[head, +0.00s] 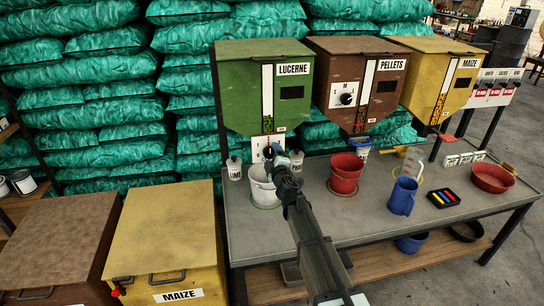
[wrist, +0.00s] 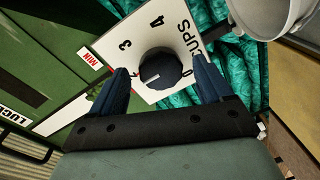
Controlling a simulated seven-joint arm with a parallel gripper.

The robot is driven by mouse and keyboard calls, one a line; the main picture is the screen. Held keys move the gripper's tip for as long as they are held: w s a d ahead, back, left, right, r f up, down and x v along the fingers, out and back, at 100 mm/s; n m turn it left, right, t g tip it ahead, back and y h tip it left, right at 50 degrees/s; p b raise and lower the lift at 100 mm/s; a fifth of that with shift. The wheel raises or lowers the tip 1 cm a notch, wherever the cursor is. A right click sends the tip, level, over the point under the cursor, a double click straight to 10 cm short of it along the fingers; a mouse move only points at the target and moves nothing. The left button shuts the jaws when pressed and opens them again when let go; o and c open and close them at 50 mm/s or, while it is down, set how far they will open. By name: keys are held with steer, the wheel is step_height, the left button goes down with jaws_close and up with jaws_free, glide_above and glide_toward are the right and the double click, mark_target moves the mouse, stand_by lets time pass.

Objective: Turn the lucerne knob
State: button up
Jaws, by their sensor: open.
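The green lucerne hopper (head: 262,95) hangs over the left end of the bench, and part of its side shows in the wrist view (wrist: 32,60). Its dark round knob (wrist: 160,68) sits on a white plate (wrist: 137,38) marked 3, 4 and CUPS. A pale line on the knob points to the lower left in the wrist view. My gripper (wrist: 161,74) is open, one finger on each side of the knob, with a small gap visible on both sides. In the head view my gripper (head: 276,151) partly covers the knob and plate.
A white bucket (head: 262,190) stands close below my gripper. A brown pellets hopper (head: 325,70) and a yellow maize hopper (head: 425,62) hang to the right.

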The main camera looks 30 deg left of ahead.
steer(key=v, duration=1.2)
steer(key=shift+d, duration=0.2)
steer(key=w+d+f+m+h, duration=0.3)
steer(key=d+f+m+h, duration=0.4)
steer(key=d+m+h, duration=0.15)
steer(key=s+d+f+m+g+h, duration=0.25)
steer(key=s+d+f, duration=0.2)
steer(key=f, duration=0.25)
steer(key=s+d+f+m+g+h, duration=0.1)
steer(key=s+d+f+g, duration=0.25)
steer(key=d+f, duration=0.3)
steer(key=s+d+f+m+g+h, duration=0.2)
steer(key=s+d+f, duration=0.3)
steer(key=f, duration=0.3)
steer(key=s+d+f+m+g, duration=0.3)
steer(key=s+d+f, duration=0.4)
steer(key=s+d, duration=0.2)
steer(key=s+d+f+m+g+y, duration=0.1)
steer(key=s+d+f+m+g, duration=0.2)
steer(key=s+d+f, duration=0.4)
steer(key=s+d+f+m+g, duration=0.3)
steer(key=s+d+f, duration=0.4)
steer(key=s+d, duration=0.5)
steer(key=shift+d+f+g, duration=0.2)
steer(key=shift+d+g, duration=0.6)
steer(key=shift+d, duration=1.65)
